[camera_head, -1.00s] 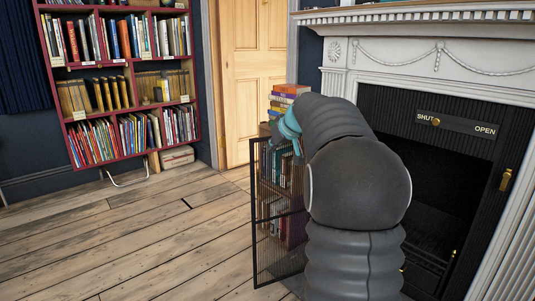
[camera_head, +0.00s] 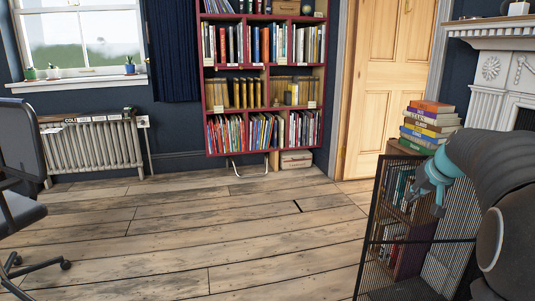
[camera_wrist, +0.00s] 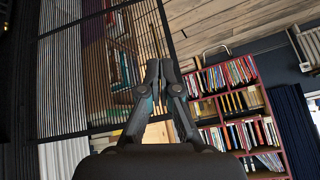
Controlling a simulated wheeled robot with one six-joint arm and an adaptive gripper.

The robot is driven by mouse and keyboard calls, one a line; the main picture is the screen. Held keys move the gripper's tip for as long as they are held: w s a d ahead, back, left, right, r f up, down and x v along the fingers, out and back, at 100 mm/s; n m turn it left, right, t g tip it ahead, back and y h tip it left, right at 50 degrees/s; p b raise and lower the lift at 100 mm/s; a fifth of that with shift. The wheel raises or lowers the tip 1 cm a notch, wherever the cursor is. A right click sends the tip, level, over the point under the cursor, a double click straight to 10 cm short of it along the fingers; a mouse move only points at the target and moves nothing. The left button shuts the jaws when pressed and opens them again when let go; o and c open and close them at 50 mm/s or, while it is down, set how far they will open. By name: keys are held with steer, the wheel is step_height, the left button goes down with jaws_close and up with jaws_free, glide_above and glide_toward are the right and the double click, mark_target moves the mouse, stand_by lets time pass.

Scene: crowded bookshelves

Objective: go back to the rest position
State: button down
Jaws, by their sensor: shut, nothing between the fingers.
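My gripper (camera_head: 438,208) shows at the right of the head view, just past the teal joint of my arm, in front of a low bookcase with a mesh door. It is small there. In the wrist view my gripper (camera_wrist: 160,68) is shut, its two dark fingertips together with nothing between them. Behind it in that view are the mesh door (camera_wrist: 108,65) and a tilted red bookshelf (camera_wrist: 213,108).
The mesh door (camera_head: 375,245) stands at the lower right. A stack of books (camera_head: 430,125) tops the low bookcase beside the white fireplace (camera_head: 490,72). An office chair (camera_head: 22,205) is at the left edge. The wooden floor (camera_head: 180,235) between is clear.

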steer(key=s+a+f+n+p, duration=0.1)
steer(key=s+a, duration=0.7)
steer(key=s, duration=0.2)
steer(key=s+a+f+n+g+p, duration=0.1)
steer(key=s+a+f, duration=0.1)
steer(key=s+a, duration=0.5)
steer(key=s+a+f+p, duration=0.1)
steer(key=s+a, duration=0.7)
steer(key=s, duration=0.7)
steer(key=shift+s+a+f+n+g+p, duration=0.15)
steer(key=shift+a+f+n+g+p, duration=0.05)
steer(key=shift+a+n+g+p, duration=0.2)
